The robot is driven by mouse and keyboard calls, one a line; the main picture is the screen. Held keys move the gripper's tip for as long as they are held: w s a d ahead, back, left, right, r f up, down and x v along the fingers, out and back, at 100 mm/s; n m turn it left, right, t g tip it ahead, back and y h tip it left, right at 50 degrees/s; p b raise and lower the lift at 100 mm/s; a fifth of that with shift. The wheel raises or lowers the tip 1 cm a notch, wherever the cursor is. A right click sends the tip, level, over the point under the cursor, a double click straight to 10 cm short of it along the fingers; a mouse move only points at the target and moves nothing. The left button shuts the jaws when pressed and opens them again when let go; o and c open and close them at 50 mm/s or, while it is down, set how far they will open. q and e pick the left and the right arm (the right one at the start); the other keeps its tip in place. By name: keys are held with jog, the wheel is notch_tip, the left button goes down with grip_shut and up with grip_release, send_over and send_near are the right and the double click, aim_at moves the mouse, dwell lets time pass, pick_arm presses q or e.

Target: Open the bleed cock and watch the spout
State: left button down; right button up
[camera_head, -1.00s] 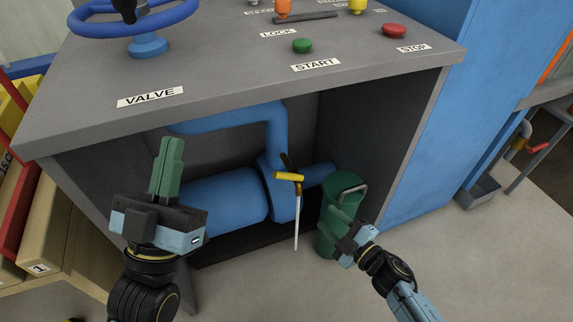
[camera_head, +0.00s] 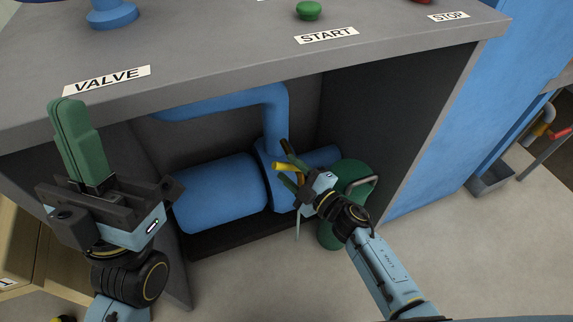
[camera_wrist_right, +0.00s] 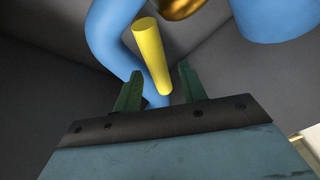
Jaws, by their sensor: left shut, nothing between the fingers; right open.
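The bleed cock's yellow handle (camera_head: 287,166) is in front of the blue pump under the desk. In the right wrist view the handle (camera_wrist_right: 152,58) lies between the two green fingers, with brass-coloured metal (camera_wrist_right: 184,7) above it. My right gripper (camera_head: 282,161) is open around the handle; I see no grip on it. A thin pale vertical line (camera_head: 297,226) shows below the cock; I cannot tell whether it is spout or liquid. The spout's upper part is hidden behind my right gripper. My left gripper (camera_head: 65,104) is shut and empty, raised at the desk's left front edge.
A green can (camera_head: 343,176) with a grey handle stands on the floor behind my right forearm. The grey desk top (camera_head: 220,60), with its VALVE, START and STOP labels, overhangs the recess. A dark side panel (camera_head: 400,115) bounds the recess at right.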

jog(key=shift+w+a, duration=0.25)
jog(key=shift+w, duration=0.05)
jog(key=shift+c, duration=0.2)
grip_shut()
jog(key=shift+d, duration=0.15)
